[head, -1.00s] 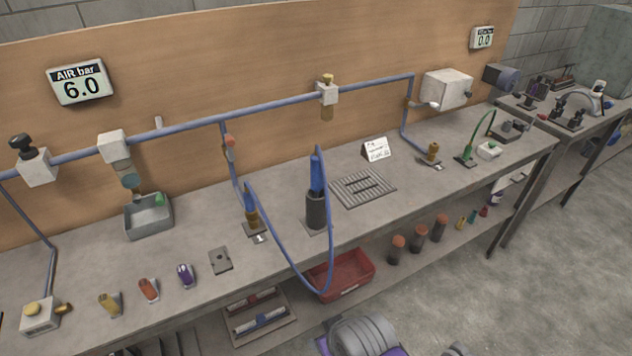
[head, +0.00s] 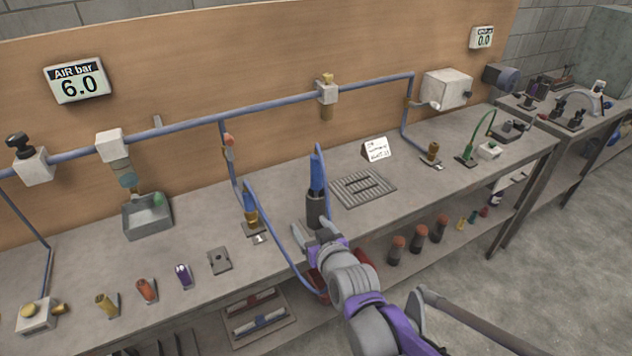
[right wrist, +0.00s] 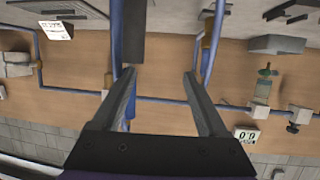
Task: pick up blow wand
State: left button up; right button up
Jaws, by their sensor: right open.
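The blue blow wand (head: 317,172) stands upright in a dark grey cylindrical holder (head: 316,211) on the bench, with a blue hose looping from it. My right gripper (head: 312,230) is open and empty in front of the holder, its fingers pointing toward it and lower than the wand. In the right wrist view the picture is upside down; the open fingers (right wrist: 158,76) have the dark holder (right wrist: 131,38) near the left finger. Blue shows beside that finger, partly hidden by it. My left gripper is not in view.
The hose (head: 288,262) hangs over the bench's front edge, left of my right gripper. A brass-and-blue fitting (head: 251,212) stands left of the holder. A grated plate (head: 362,188) lies to its right. A red bin (head: 363,259) below is partly hidden by my arm.

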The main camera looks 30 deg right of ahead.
aim_at(319, 179)
jog(key=w+d+r+t+h, duration=0.1)
jog(key=d, duration=0.1)
jog(key=w+d+r+m+t+h, duration=0.1)
jog(key=w+d, duration=0.1)
jog(key=w+d+r+t, duration=0.1)
jog(key=d+r, duration=0.1)
jog(key=shift+w+d+r+h, duration=0.1)
jog(key=shift+w+h, duration=0.2)
jog(key=shift+h, duration=0.1)
jog(key=x, duration=0.4)
jog(key=shift+w, duration=0.35)
jog(key=x, duration=0.5)
jog(key=shift+w+p, duration=0.3)
jog(key=shift+p, duration=0.1)
jog(key=shift+c, duration=1.1)
grip_shut()
